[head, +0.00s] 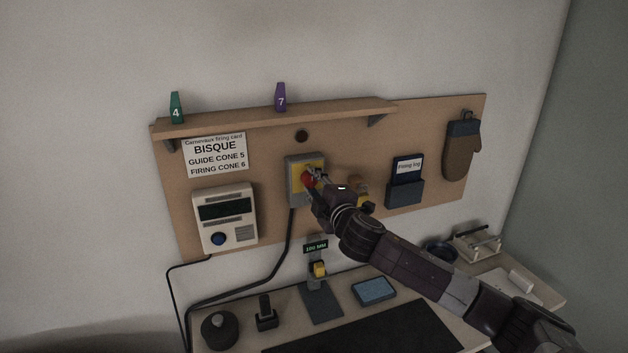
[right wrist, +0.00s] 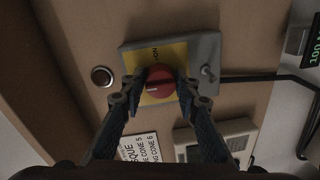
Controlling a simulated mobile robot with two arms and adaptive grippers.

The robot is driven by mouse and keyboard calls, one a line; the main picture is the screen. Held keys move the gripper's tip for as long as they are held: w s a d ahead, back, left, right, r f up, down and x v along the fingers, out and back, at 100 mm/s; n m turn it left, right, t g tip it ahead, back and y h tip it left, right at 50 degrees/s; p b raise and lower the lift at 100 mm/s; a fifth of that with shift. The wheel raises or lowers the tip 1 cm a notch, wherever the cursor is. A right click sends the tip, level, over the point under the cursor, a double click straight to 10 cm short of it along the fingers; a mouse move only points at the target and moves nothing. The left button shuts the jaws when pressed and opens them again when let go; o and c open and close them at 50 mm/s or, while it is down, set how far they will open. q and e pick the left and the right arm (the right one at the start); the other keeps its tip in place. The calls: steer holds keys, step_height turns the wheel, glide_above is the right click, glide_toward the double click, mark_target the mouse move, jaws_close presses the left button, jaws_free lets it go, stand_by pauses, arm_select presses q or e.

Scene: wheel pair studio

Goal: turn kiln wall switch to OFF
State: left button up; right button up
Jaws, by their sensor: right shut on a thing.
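The kiln wall switch is a grey box (head: 292,194) with a yellow face plate and a red knob (head: 307,180), mounted on the brown wall board. In the right wrist view the red knob (right wrist: 160,84) sits on the yellow plate (right wrist: 172,52), with "ON" printed towards the top of the picture. A small pale mark shows on the knob's left part. My right gripper (head: 313,178) is at the switch, shut on the red knob; its fingers (right wrist: 162,98) stand on either side. The OFF label cannot be made out. My left gripper is not in view.
A controller with a blue button (head: 219,239) hangs left of the switch, a firing log holder (head: 405,190) and a mitt (head: 461,150) to the right. A shelf (head: 270,117) is above. A black cable (head: 289,250) runs down from the switch to the desk.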

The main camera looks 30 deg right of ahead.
stand_by(0.3)
steer(key=o, duration=1.2)
steer(key=shift+c, duration=0.2)
steer(key=f+v, duration=0.1)
steer(key=v, duration=1.1)
steer(key=shift+r, duration=0.4)
